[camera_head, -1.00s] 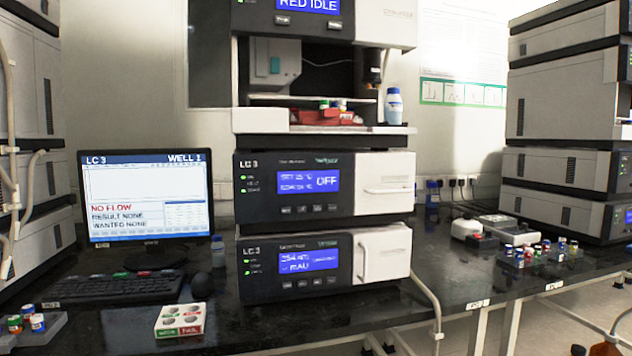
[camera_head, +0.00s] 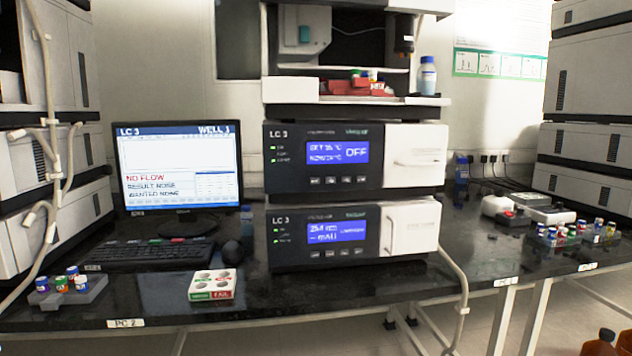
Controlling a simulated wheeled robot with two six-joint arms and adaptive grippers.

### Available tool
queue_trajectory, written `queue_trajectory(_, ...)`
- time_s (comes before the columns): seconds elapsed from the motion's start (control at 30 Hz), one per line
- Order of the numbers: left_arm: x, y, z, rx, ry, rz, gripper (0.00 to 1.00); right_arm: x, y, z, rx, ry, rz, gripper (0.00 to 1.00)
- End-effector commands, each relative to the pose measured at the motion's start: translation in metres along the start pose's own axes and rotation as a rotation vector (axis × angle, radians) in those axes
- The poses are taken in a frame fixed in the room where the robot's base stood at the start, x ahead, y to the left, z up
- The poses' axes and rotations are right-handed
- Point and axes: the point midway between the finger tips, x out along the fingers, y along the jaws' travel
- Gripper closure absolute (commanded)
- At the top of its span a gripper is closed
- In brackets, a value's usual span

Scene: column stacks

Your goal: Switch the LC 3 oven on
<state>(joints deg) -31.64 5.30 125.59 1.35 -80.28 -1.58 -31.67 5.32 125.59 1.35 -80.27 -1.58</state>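The LC 3 oven (camera_head: 290,178) is the upper of two white-and-black boxes in the middle of the bench. Its blue display (camera_head: 338,153) reads OFF at the right, with smaller set and actual lines that are hard to read. A row of small dark buttons (camera_head: 338,181) sits under the display, and small green lights show at its left. Its white door (camera_head: 415,158) at the right is shut. Neither of my grippers shows in the head view.
The lower LC 3 module (camera_head: 290,250) stands under the oven, and an open sampler bay (camera_head: 290,88) is above it. Vials (camera_head: 570,232) stand at right.

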Motion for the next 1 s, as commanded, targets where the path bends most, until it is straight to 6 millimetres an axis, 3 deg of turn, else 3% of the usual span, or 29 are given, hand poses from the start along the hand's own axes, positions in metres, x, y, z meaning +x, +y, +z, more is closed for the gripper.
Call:
queue_trajectory(0.1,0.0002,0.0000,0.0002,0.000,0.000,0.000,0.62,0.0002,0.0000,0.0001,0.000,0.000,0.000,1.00)
queue_trajectory(0.33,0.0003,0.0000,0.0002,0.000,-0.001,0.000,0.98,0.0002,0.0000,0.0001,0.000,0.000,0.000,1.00)
queue_trajectory(0.37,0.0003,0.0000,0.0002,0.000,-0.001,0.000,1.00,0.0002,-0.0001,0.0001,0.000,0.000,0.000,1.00)
queue_trajectory(1.0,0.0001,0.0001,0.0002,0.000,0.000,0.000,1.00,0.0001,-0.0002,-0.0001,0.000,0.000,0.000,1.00)
